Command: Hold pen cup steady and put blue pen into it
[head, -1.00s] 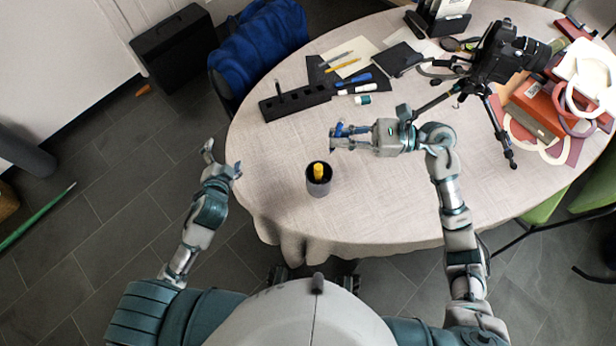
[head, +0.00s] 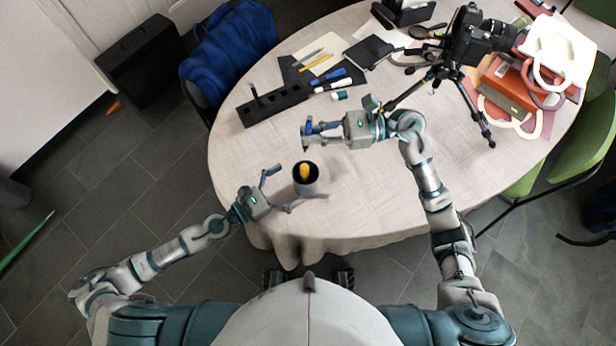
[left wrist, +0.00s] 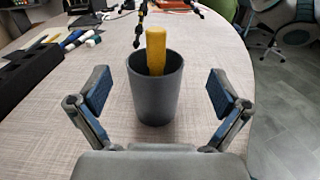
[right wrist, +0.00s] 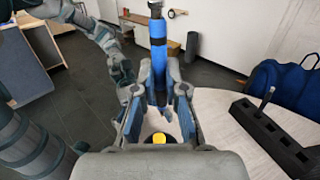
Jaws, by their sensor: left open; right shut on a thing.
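The dark grey pen cup (head: 306,184) stands upright near the table's front edge with a thick yellow object (left wrist: 156,50) in it. My left gripper (head: 282,190) is open. In the left wrist view the cup (left wrist: 155,95) stands between and just ahead of its open fingers, apart from both. My right gripper (head: 308,132) is shut on the blue pen (right wrist: 158,60), above the table and just behind the cup. The pen stands upright between its fingers in the right wrist view, with the yellow top (right wrist: 158,138) of the cup's content visible below.
A black block holder (head: 273,103) stands left of the cup's far side. A camera on a tripod (head: 470,50) and a pile of books (head: 510,88) take up the right. The table's front right is clear.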

